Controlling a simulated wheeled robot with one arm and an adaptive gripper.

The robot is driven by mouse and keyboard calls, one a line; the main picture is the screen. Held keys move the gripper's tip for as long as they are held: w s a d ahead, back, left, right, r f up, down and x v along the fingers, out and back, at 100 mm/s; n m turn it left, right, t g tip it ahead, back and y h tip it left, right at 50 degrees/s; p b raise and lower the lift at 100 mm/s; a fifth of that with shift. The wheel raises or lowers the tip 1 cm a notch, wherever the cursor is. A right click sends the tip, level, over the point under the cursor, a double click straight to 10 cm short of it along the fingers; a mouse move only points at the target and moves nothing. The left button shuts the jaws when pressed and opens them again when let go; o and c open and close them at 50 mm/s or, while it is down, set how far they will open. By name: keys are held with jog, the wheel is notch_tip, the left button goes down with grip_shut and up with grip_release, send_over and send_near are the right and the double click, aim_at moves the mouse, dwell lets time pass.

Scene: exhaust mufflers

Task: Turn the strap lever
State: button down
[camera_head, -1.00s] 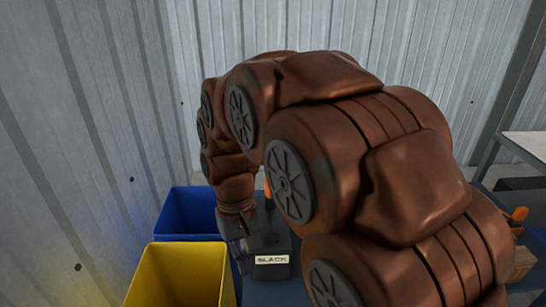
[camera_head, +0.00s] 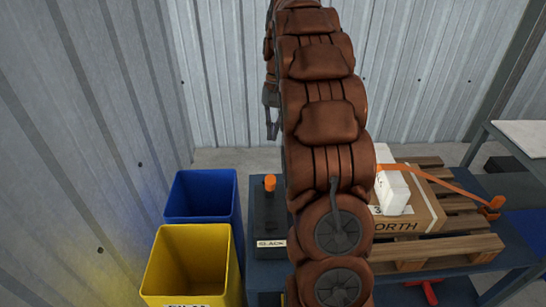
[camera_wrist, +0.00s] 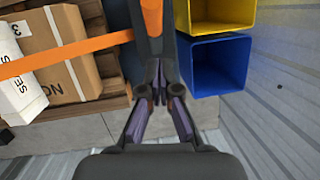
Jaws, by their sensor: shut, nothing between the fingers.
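The strap lever (camera_head: 270,183) has an orange knob and stands upright on a dark box (camera_head: 266,212) whose front label reads SLACK. It shows as an orange shape at the top of the wrist view (camera_wrist: 152,16). My gripper (camera_head: 271,127) hangs well above and beyond the box, at the left side of my raised arm. In the wrist view its fingers (camera_wrist: 160,90) are shut and empty, below the orange knob in the picture. An orange strap (camera_head: 440,185) crosses a carton (camera_head: 410,214) and a white block (camera_head: 392,190); my arm hides its left end.
The blue bin (camera_head: 200,178) and yellow bin (camera_head: 190,233) stand left of the lever box. The carton lies on a wooden pallet (camera_head: 440,250) on the blue table, to the right. A corrugated wall stands close on the left and behind.

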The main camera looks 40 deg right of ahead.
aim_at(274, 186)
jog(key=shift+m, duration=0.3)
jog(key=shift+s+d+p+x, duration=0.2)
jog(key=shift+p+x, duration=0.6)
jog(key=shift+x, duration=1)
jog(key=shift+s+d+p+x, duration=0.15)
jog(key=shift+p+x, duration=0.65)
jog(key=shift+x, duration=0.95)
jog(key=shift+s+d+p+x, duration=0.1)
jog(key=shift+s+p+x, duration=0.15)
jog(key=shift+p+x, duration=1.05)
jog(key=shift+a+f+b, duration=0.15)
jog(key=shift+f+b, duration=0.35)
jog(key=shift+f, duration=0.05)
jog(key=shift+s, duration=0.15)
jog(key=s+a+f+t+b, duration=0.1)
jog(key=b, duration=0.1)
jog(key=s+a+t+h+b, duration=0.1)
jog(key=b, duration=0.1)
jog(key=shift+s+f+b, duration=0.3)
jog(key=shift+f+b, duration=0.1)
jog(key=shift+s+a+f+t+h+b, duration=0.15)
jog(key=shift+s+a+t+h+b, duration=0.2)
jog(key=shift+t+h+b, duration=0.1)
